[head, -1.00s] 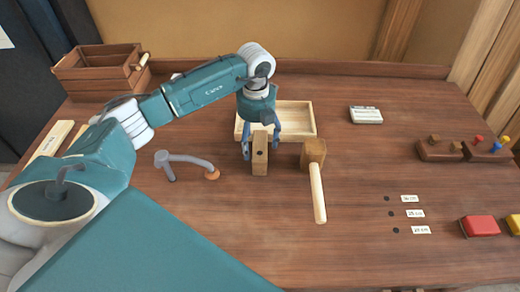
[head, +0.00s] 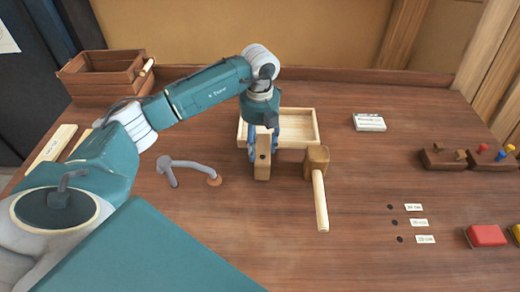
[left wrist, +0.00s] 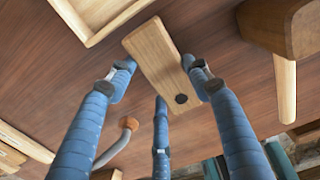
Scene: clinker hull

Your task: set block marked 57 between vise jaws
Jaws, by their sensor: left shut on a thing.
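My left gripper (head: 262,145) has its blue fingers shut around an upright light wooden block (head: 262,168) with a dark round spot. In the left wrist view the fingers (left wrist: 160,85) stand on several sides of the block (left wrist: 158,55). The block seems to be at the tabletop; I cannot tell if it is lifted. No number 57 can be read on any block, and I cannot make out vise jaws for certain. My right gripper is not in view.
A wooden mallet (head: 318,190) lies just right of the block, and a shallow tray (head: 312,115) is behind it. A grey bent holdfast (head: 190,163) is to the left. A crate (head: 100,82) stands back left. Labelled holes (head: 395,222) are front right; the front middle is clear.

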